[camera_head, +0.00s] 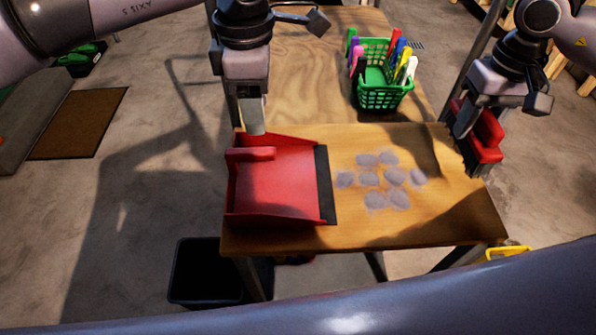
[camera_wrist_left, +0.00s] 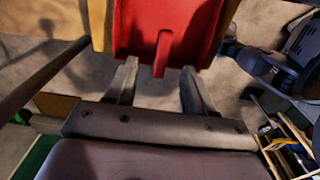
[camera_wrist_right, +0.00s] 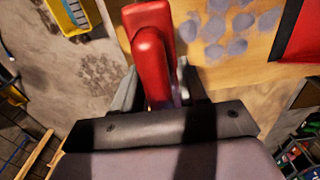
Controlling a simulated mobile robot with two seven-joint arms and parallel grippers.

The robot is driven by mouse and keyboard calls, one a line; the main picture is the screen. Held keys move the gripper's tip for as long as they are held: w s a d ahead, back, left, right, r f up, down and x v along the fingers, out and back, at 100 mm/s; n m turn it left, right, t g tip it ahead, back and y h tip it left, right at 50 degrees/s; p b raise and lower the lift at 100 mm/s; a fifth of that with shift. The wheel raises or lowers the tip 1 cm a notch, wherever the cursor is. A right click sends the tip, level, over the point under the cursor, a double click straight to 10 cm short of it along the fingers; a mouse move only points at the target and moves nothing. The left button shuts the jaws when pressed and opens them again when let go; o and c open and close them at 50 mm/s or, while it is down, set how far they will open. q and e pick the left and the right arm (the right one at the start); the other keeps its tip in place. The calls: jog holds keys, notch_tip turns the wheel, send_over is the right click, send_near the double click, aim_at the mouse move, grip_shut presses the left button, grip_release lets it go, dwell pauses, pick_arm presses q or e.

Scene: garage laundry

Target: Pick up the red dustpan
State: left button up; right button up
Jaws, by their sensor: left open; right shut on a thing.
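The red dustpan (camera_head: 280,185) lies on the left part of the wooden table, its dark front lip facing right. My left gripper (camera_head: 254,128) is at its back edge, pointing down. In the left wrist view, the dustpan's short red handle (camera_wrist_left: 162,52) sits ahead of and between the open fingers (camera_wrist_left: 160,80), with a gap on each side. My right gripper (camera_head: 468,125) is shut on a red brush (camera_head: 488,135) at the table's right edge. The brush fills the space between its fingers in the right wrist view (camera_wrist_right: 152,60). The brush's bristles are mostly hidden.
Several grey dust patches (camera_head: 370,180) lie on the table (camera_head: 430,225) right of the dustpan. A black bin (camera_head: 205,272) is on the floor below the front left. A brown mat (camera_head: 78,123) lies at left.

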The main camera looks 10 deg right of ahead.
aim_at(262, 150)
pick_arm(q)
notch_tip(262, 150, down, 5)
jog(key=shift+r, duration=0.1)
jog(key=shift+s+f, duration=0.2)
jog(key=shift+f, duration=1.15)
jog(key=shift+s+f, duration=0.15)
jog(key=shift+f, duration=1.15)
grip_shut()
